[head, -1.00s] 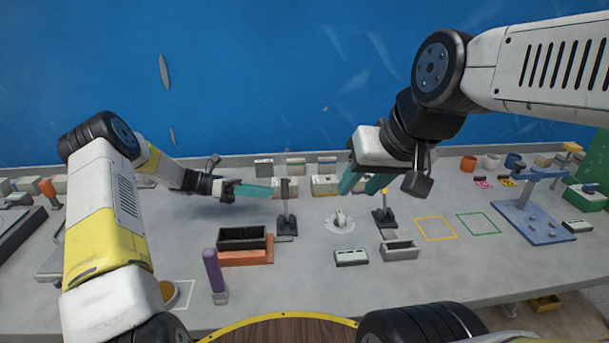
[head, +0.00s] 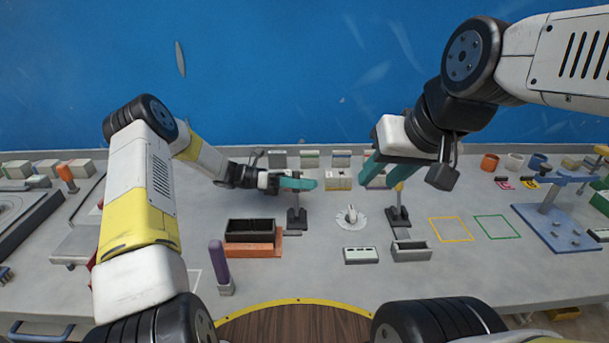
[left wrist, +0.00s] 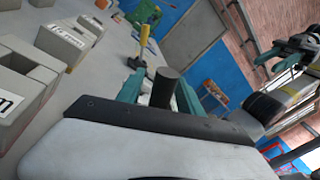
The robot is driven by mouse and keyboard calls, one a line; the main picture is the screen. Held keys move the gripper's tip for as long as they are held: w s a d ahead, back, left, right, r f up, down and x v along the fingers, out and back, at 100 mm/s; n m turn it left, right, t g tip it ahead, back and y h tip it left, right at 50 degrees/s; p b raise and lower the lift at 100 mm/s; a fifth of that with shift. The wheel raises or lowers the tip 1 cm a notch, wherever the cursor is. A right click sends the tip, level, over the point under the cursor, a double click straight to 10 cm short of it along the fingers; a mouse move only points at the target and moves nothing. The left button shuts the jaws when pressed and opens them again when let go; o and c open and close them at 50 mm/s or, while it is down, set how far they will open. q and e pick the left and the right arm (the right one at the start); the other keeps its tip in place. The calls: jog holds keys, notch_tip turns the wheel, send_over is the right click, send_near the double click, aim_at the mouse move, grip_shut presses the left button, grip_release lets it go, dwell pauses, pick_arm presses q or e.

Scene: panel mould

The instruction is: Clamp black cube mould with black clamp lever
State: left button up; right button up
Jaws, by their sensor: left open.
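The black cube mould (head: 250,226) is an open black box on an orange base, left of centre on the table. The black clamp lever (head: 297,214) stands upright to its right on a dark base. My left gripper (head: 309,184) reaches in from the left, its teal fingers at the lever's top. In the left wrist view the lever's black round handle (left wrist: 165,88) stands between the open fingers. Contact cannot be told. My right gripper (head: 378,184) is open and empty, beside another clamp lever with a yellow handle (head: 399,188); it hides part of that.
A grey mould (head: 411,253) and a pale panel block (head: 361,255) lie at the front right. A round white fixture (head: 350,218) sits between the two levers. A purple-handled tool (head: 217,262) stands at the front left. Small blocks line the back.

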pick_arm(q)
jog(key=shift+c, duration=0.2)
grip_shut()
dwell(1.2)
